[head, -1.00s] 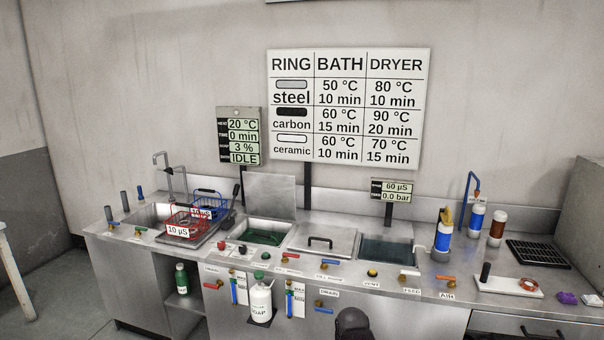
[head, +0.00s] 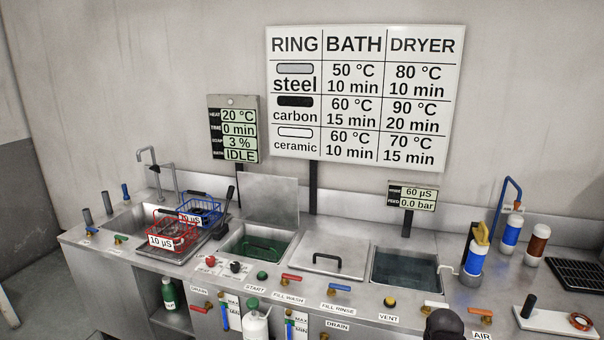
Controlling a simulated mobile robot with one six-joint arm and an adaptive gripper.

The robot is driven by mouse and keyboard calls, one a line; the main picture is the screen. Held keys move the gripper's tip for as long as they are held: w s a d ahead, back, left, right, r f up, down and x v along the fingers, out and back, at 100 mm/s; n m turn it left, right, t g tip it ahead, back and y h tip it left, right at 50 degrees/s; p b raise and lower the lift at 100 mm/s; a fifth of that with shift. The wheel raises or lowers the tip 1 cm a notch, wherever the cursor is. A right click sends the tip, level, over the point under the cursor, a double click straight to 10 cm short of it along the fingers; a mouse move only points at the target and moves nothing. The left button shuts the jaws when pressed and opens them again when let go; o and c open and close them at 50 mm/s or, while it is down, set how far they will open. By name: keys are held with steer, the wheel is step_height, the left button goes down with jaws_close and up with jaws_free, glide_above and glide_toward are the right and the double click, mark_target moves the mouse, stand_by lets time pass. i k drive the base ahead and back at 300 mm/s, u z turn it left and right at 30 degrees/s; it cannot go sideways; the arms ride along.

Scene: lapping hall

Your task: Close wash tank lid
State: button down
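The wash tank (head: 233,243) is the left one of the counter tanks, with a green interior or basket showing inside. A plain metal lid (head: 269,200) stands raised, nearly upright, along its back edge, so the tank is open. A second, flat lid (head: 340,252) with a dark handle lies level on the counter just to the right. My gripper's fingers do not show. Only a dark rounded part, probably of my arm, shows at the bottom edge, right of centre and apart from the raised lid.
An open tank of dark water (head: 405,268) is right of the flat lid. Red (head: 172,232) and blue (head: 200,210) baskets stand at the left. Knobs, coloured valve handles and a soap bottle (head: 256,323) line the front. Upright bottles (head: 475,255) are at the right.

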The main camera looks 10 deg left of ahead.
mark_target(269, 199)
steer(key=u, duration=0.1)
steer(key=i, duration=1.2)
steer(key=u, duration=0.4)
